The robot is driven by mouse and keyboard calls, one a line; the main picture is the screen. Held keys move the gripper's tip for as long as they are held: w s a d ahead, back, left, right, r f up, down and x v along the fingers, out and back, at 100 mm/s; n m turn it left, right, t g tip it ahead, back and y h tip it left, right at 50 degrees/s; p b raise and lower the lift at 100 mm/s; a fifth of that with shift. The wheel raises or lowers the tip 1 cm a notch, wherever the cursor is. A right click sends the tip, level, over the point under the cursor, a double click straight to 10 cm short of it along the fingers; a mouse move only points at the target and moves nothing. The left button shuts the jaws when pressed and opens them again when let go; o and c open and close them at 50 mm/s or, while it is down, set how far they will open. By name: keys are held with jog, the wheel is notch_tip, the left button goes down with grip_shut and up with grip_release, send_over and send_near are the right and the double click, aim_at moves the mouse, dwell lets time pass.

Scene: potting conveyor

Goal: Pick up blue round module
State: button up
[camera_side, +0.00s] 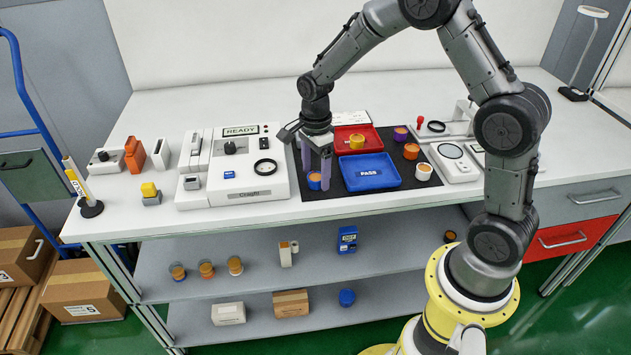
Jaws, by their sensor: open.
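The blue round module (314,181) is a small blue cylinder with an orange-brown top. It stands on the black mat (434,181) to the left of the blue tray. My gripper (317,174) points down over it, with its purple-grey fingers apart. The fingers come down close to the module, which shows between them. I cannot tell whether they touch it.
The blue PASS tray (370,187) and the red tray (367,131), holding a yellow module (356,141), lie to the right. Orange (411,151), white (424,171) and purple (400,133) modules stand further right. A white tester (240,187) marked READY stands left.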

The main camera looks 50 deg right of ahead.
jog(key=shift+f, duration=0.3)
grip_shut()
jog(key=shift+r, duration=0.1)
